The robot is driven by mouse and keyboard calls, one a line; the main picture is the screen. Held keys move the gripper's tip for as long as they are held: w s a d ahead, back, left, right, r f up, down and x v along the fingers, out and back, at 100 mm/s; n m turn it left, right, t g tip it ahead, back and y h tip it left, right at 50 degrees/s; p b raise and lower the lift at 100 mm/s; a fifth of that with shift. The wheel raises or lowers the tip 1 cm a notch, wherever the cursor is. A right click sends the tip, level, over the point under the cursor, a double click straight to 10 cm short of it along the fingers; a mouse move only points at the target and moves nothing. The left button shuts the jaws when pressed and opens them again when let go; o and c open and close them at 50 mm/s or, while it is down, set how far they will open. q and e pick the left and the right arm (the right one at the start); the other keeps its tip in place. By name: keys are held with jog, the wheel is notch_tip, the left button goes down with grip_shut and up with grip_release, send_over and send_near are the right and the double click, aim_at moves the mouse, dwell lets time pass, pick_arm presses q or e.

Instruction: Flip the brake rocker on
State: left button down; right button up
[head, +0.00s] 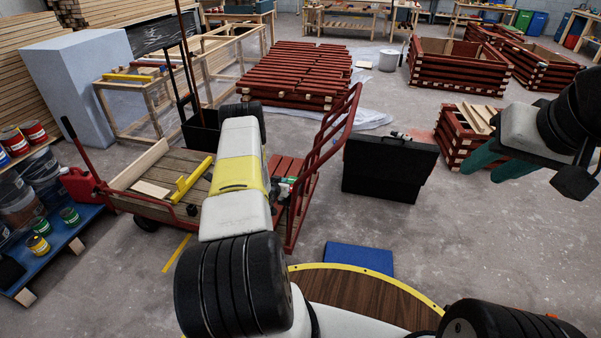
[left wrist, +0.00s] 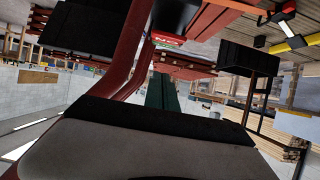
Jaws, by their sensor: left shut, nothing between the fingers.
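The red-framed cart (head: 200,190) stands left of centre, with its tubular push handle (head: 345,125) rising on its right side. In the left wrist view, a small red and green part with white lettering (left wrist: 168,41) sits by the red tubes. I cannot tell whether it is the brake rocker or which way any rocker is set. My left gripper (left wrist: 165,80) has its green fingers shut and empty, pointing towards that part; contact is unclear. In the head view my left arm mostly hides this gripper beside the handle. My right gripper (head: 497,164) is open and empty, away from the cart.
A black case (head: 390,168) stands right of the handle. A blue mat (head: 359,258) lies near the yellow-edged round brown surface (head: 365,295). Stacked red battens (head: 297,72) and a red crate (head: 462,140) stand behind.

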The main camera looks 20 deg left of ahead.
pick_arm(q)
jog(key=x, duration=0.3)
jog(key=shift+w+f, duration=0.15)
notch_tip(320, 180, down, 2)
jog(key=shift+f, duration=0.2)
jog(key=shift+s+f, duration=0.25)
jog(key=shift+f, duration=0.55)
